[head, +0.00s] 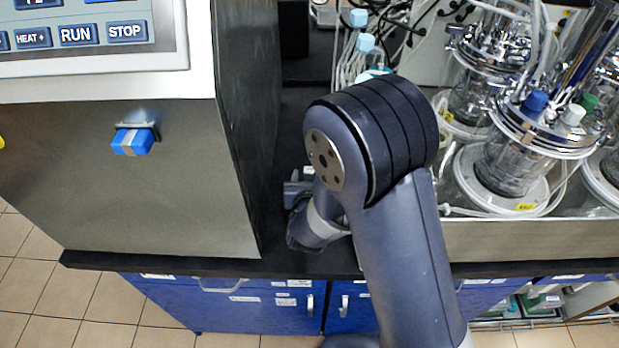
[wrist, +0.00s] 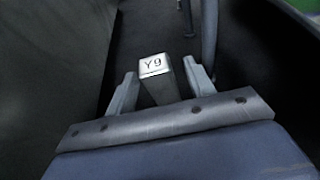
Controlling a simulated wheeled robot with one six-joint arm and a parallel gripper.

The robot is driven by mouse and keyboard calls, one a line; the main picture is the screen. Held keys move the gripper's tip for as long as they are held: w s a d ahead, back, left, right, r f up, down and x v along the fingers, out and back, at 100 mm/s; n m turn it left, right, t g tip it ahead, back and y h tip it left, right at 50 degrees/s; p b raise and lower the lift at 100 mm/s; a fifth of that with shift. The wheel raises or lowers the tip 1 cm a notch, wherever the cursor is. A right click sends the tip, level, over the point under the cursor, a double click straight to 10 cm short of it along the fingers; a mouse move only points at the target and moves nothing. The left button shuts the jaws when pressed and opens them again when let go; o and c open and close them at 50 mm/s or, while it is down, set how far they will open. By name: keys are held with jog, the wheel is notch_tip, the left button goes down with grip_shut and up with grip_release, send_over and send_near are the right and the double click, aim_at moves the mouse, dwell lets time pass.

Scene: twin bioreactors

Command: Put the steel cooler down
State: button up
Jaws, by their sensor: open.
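The steel cooler (wrist: 160,85) shows in the wrist view as a small upright steel block with a pale top marked "Y9". It stands on the dark bench top between the two fingers of my gripper (wrist: 160,69). The fingers are open, with a narrow gap visible on each side of the block. In the head view my gripper (head: 298,190) is low over the black bench strip, beside the grey cabinet. My arm hides most of it there, and I cannot make out the cooler in that view.
The grey control cabinet (head: 150,200) with a blue connector (head: 132,141) stands close on the left. Glass bioreactor vessels (head: 515,160) with tubing stand in a steel tray at the right. Cables and light-blue capped tubes (head: 365,42) lie behind my arm. The bench's front edge is near.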

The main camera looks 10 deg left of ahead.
jog(key=shift+w+f, duration=0.15)
jog(key=shift+w, duration=0.25)
jog(key=c, duration=1)
grip_shut()
